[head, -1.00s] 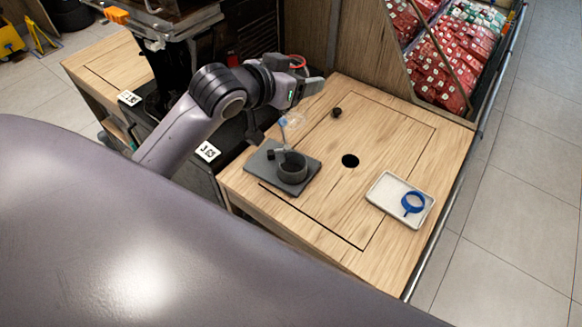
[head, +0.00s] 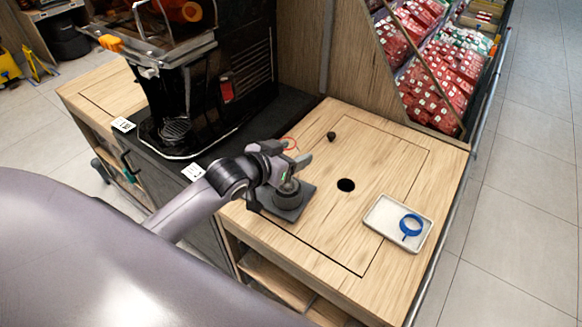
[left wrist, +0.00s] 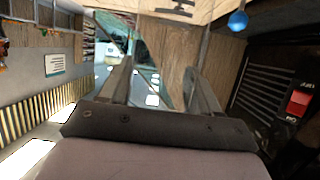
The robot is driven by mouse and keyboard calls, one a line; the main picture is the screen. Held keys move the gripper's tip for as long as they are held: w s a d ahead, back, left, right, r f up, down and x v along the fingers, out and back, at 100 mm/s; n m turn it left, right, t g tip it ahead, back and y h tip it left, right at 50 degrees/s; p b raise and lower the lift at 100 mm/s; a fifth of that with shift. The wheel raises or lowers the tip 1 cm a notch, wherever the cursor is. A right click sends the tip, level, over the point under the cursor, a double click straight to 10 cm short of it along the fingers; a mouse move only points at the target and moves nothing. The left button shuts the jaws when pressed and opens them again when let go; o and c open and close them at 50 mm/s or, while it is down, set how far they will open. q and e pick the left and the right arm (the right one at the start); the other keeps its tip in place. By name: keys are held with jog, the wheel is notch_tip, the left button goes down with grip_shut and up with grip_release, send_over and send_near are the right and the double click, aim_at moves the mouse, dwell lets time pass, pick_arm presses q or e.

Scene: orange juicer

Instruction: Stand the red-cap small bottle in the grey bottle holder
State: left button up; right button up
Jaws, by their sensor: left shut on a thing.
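The grey bottle holder (head: 294,214), a flat plate with a round cup, sits at the left front of the wooden table. My left gripper (head: 297,154) is just above and behind its cup, and my wrist partly covers the holder. The gripper is shut on the red-cap small bottle; a thin red ring (head: 289,144), seemingly its cap, shows by the fingers. The clear bottle body is mostly hidden in the head view, and I cannot tell whether its base is inside the cup. In the left wrist view the fingers (left wrist: 158,72) stand apart, with the bottle hard to make out. My right gripper is out of view.
A small black knob (head: 331,136) and a black hole (head: 346,185) are behind and right of the holder. A black machine (head: 245,75) stands at back left.

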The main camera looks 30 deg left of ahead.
pick_arm(q)
jog(key=shift+f, duration=2.1)
jog(key=shift+f, duration=0.1)
jog(key=shift+f+b, duration=0.15)
jog(key=shift+b, duration=0.15)
jog(key=o, duration=1)
jog(key=shift+o, duration=0.2)
